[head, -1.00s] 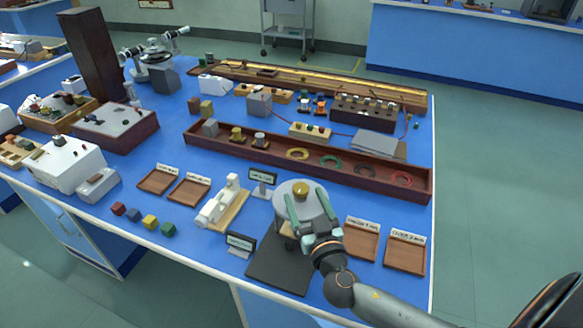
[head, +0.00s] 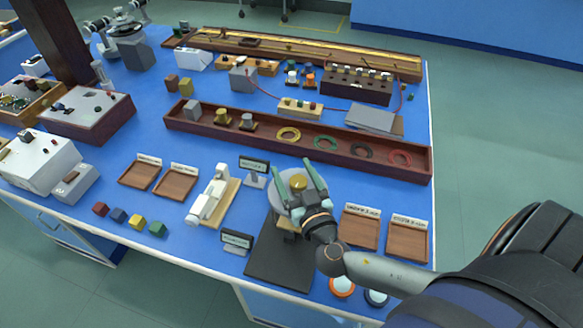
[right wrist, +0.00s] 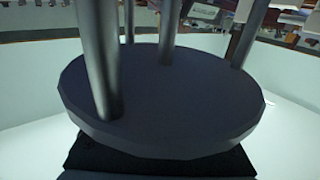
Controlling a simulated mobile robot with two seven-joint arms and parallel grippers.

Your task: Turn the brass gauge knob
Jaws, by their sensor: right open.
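The brass gauge knob (head: 298,182) sits on top of a round grey gauge (head: 281,203) on the black mat near the bench's front edge. My right gripper (head: 292,168) is open, and its two green fingers show on either side of the knob in the head view. I cannot tell whether either finger touches it or how high the fingers are above the gauge face. The gripper's body covers part of the gauge. The right wrist view shows a dark round plate with several dark rods, and I cannot make out the knob there. My left gripper is not in view.
Two wooden trays (head: 405,259) with labels stand right of the gauge. A white instrument on a wooden base (head: 227,201) and small sign stands are to its left. A long red-brown trough (head: 310,158) lies behind. The black mat (head: 270,270) is bare in front.

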